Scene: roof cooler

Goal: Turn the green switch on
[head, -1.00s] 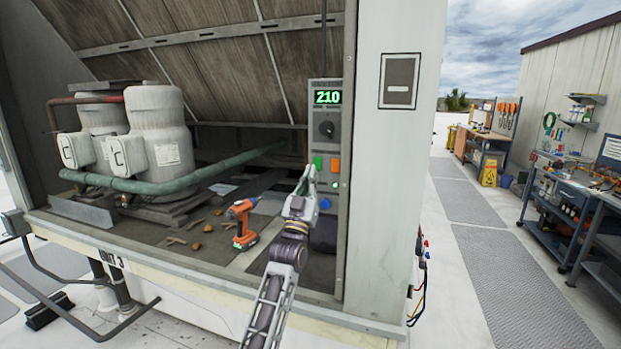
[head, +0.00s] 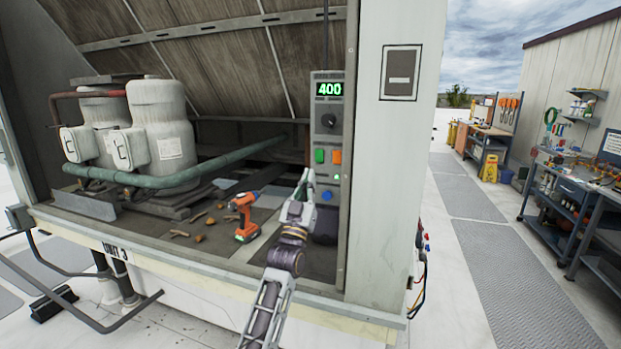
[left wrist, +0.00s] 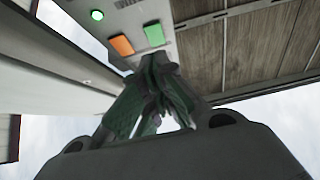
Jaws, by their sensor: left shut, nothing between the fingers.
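The green switch (head: 320,156) is on the grey control panel (head: 322,102), left of an orange switch (head: 337,157). The panel's display (head: 329,89) reads 400. My left gripper (head: 307,174) is shut and empty, just below and left of the green switch in the head view. In the left wrist view the green switch (left wrist: 154,35) shows beyond the fingers (left wrist: 150,90), beside the orange switch (left wrist: 121,45), with a gap that looks small. A lamp (left wrist: 97,15) glows green. My right gripper is not in view.
A dark knob (head: 328,121) is above the switches and a blue button (head: 327,196) below. An orange drill (head: 243,216) and scattered debris lie on the unit floor. A green pipe (head: 215,172) runs behind. A pale post (head: 385,180) stands right of the panel.

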